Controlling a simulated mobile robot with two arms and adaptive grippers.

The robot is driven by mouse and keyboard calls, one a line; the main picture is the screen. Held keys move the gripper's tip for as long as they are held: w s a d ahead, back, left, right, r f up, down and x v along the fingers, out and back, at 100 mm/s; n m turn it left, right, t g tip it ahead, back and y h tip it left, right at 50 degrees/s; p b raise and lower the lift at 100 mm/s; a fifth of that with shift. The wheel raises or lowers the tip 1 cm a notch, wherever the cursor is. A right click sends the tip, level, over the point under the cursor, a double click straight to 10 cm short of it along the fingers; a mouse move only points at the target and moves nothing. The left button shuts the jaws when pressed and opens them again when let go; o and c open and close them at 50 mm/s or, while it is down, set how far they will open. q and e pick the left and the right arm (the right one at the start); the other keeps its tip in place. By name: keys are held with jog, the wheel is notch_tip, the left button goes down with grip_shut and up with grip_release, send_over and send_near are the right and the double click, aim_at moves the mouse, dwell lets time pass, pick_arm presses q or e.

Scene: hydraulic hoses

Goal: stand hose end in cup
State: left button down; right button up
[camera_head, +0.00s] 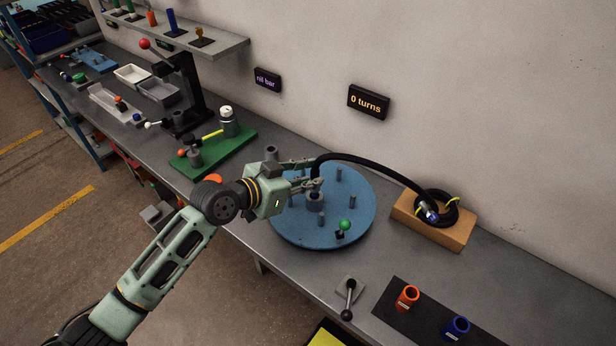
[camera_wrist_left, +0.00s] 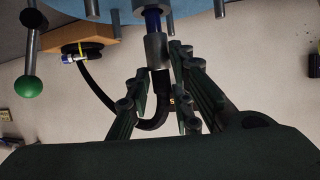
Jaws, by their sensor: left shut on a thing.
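My left gripper (camera_head: 311,184) is shut on the black hose (camera_head: 372,162) near its end, above the blue round plate (camera_head: 285,229). In the left wrist view its fingers (camera_wrist_left: 163,98) lie on both sides of the hose's grey metal end fitting (camera_wrist_left: 156,50), which has a blue part beyond it. The hose end points down at a short grey post (camera_head: 315,203) on the plate; I cannot tell whether they touch. My right gripper is out of view.
The hose arches right to a coil on a wooden block (camera_head: 462,238). The plate carries several pegs and a green-knobbed lever (camera_head: 344,226). A small lever (camera_head: 348,298) stands at the bench's front edge. A green board (camera_head: 213,153) with fittings lies left. The wall runs behind.

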pick_arm(q)
jog(key=shift+f+b, duration=0.7)
jog(key=shift+f, duration=0.2)
jog(key=c, duration=1.5)
grip_release()
jog(key=v, duration=1.2)
